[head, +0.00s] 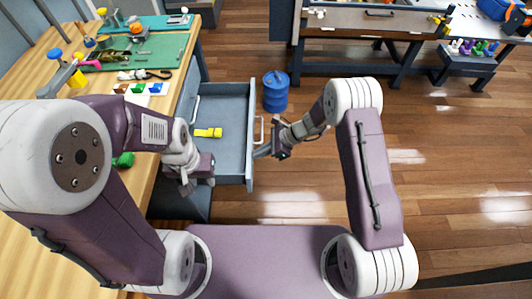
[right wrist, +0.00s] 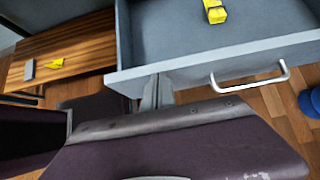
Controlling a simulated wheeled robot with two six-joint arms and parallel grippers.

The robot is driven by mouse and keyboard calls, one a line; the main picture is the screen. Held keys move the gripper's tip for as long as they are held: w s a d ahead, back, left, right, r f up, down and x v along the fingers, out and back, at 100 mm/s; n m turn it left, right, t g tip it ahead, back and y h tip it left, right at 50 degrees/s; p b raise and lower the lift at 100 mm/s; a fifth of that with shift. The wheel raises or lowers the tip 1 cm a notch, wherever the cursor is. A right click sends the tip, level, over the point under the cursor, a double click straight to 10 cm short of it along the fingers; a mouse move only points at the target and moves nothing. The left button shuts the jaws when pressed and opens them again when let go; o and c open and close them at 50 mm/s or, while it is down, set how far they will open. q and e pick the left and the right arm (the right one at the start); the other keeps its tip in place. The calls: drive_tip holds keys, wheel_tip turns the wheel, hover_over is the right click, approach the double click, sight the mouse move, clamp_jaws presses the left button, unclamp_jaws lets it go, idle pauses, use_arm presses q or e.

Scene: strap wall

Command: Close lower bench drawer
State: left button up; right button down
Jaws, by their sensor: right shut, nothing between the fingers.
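The lower bench drawer (head: 233,105) is grey and stands pulled out from the wooden bench, with a yellow item (head: 208,132) inside. Its white bar handle (head: 260,130) is on the front panel, which also shows in the right wrist view (right wrist: 200,62). My right gripper (head: 259,153) is shut and empty, with its tips at the drawer front, to one side of the handle (right wrist: 250,82). Whether the tips touch the panel I cannot tell. My left gripper (head: 186,180) hangs beside the bench edge, near the drawer's near side; its fingers are too unclear to read.
A blue barrel (head: 276,92) stands on the floor just beyond the drawer front. The wooden bench top (head: 165,92) at left carries a green mat (head: 160,50), tools and small coloured parts. Another bench (head: 365,22) stands at the back. Floor to the right is clear.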

drive_tip(key=a, duration=2)
drive_tip(key=shift+a, duration=0.35)
